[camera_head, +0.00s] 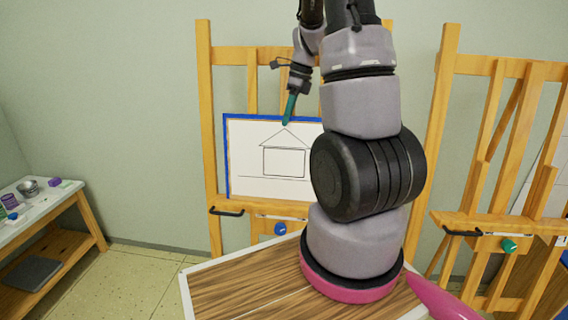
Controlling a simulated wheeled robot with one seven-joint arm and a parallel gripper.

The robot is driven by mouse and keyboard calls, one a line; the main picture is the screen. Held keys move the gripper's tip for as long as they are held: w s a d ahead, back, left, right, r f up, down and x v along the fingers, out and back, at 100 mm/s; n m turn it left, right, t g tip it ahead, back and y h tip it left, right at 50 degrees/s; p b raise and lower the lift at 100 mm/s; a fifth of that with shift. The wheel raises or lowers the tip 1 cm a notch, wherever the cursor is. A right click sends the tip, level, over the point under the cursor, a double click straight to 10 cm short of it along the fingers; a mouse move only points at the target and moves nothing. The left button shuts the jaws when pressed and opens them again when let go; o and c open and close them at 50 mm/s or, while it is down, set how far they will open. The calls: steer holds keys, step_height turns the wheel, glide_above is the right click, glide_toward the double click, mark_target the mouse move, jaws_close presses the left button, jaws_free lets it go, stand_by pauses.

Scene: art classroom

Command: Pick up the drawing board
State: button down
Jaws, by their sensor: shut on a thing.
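The drawing board (245,166) is a white panel with a blue border and a simple line drawing of a house. It stands upright against a wooden easel (207,120), with its lower edge at or just above the easel's ledge; I cannot tell if they touch. My gripper (287,119) reaches down from above and is shut on the board's top edge near the middle. A teal finger shows in front of the board; the other finger is hidden. My arm covers the board's right side.
A second wooden easel (443,100) stands at the right. A low table (62,200) with a metal bowl (28,188) and small purple items is at the left. A wood-grain surface (232,290) lies in front. The tiled floor at left is clear.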

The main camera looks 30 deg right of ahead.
steer(key=shift+w+r, duration=0.15)
steer(key=shift+r, duration=0.05)
stand_by(0.5)
step_height(320, 180, up, 10)
steer(key=shift+f, duration=0.15)
stand_by(0.6)
